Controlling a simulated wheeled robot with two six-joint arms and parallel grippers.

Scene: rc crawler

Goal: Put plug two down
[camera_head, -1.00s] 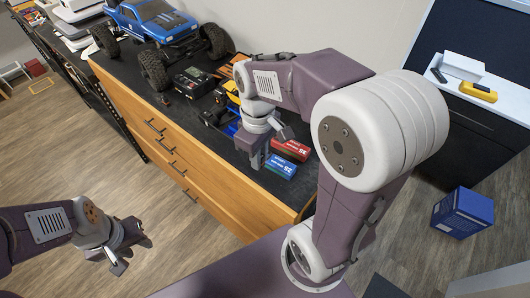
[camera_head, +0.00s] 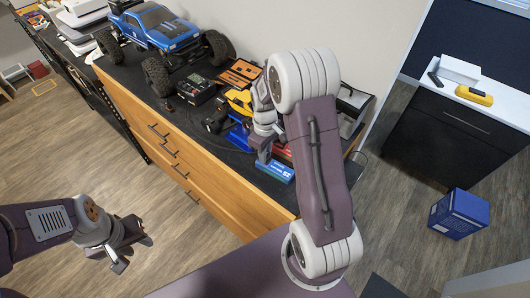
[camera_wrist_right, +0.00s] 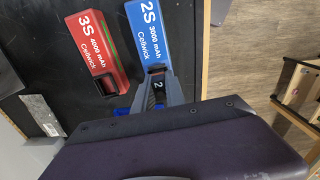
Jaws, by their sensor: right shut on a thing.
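My right gripper (camera_wrist_right: 158,92) is shut on a dark plug (camera_wrist_right: 158,84) marked "2", low over the black worktop (camera_wrist_right: 40,70). The plug is at the near end of the blue 2S battery (camera_wrist_right: 148,38); I cannot tell whether it touches the battery or the worktop. In the head view, the right gripper (camera_head: 264,155) is beside the blue battery (camera_head: 275,171), and the plug is too small to make out. The red 3S battery (camera_wrist_right: 97,52) lies next to the blue one. My left gripper (camera_head: 132,256) hangs empty over the floor, its fingers apart.
A blue crawler truck (camera_head: 160,28) stands at the back left of the worktop, with a dark charger box (camera_head: 194,88) and a yellow item (camera_head: 238,102) nearer the batteries. My right arm hides part of the worktop's right end. A blue box (camera_head: 460,213) is on the floor.

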